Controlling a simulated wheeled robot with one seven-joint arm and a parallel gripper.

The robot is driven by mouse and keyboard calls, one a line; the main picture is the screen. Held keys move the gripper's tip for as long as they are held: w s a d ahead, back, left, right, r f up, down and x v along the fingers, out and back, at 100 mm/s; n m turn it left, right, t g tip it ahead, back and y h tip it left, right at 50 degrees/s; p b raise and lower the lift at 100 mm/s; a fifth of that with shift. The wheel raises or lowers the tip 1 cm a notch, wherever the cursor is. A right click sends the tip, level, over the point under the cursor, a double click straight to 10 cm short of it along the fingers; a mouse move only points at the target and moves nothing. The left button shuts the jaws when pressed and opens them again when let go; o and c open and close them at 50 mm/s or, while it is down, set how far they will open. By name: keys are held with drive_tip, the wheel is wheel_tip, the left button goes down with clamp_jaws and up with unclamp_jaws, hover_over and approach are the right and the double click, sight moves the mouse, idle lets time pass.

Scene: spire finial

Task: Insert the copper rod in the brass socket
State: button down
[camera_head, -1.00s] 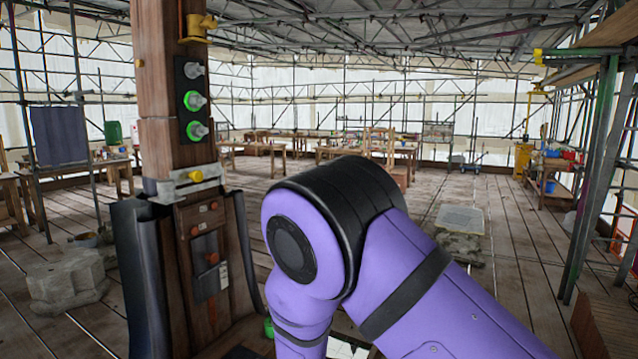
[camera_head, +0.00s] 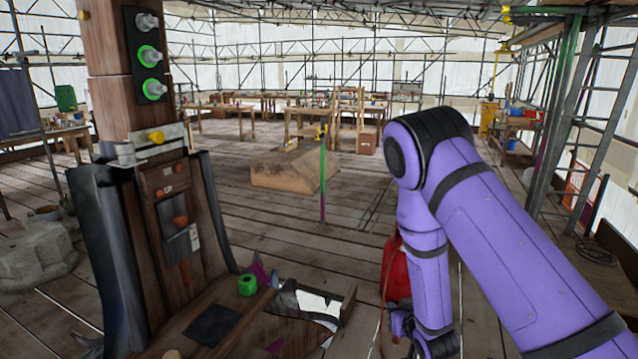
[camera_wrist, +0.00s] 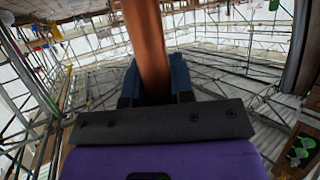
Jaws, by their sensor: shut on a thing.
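The copper rod (camera_wrist: 150,45) runs up out of the wrist view from between the two blue fingers of my gripper (camera_wrist: 156,82). The fingers are shut on it, and its far end is outside that view. In the head view my gripper (camera_head: 408,330) hangs low at the bottom edge, right of the wooden post (camera_head: 120,105). The rod cannot be made out clearly there. I cannot identify the brass socket for certain. A yellow knob (camera_head: 155,137) sits on a metal clamp (camera_head: 150,147) around the post, well left of my gripper.
The post's dark-sided base (camera_head: 110,260) stands at left, with a green nut (camera_head: 247,285) and scraps beside it.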

drive_tip(key=s+d+m+h, duration=0.2)
drive_tip(key=d, duration=0.8)
drive_tip(key=shift+s+h, duration=0.15)
drive_tip(key=shift+h, duration=0.25)
drive_tip(key=shift+a, duration=0.1)
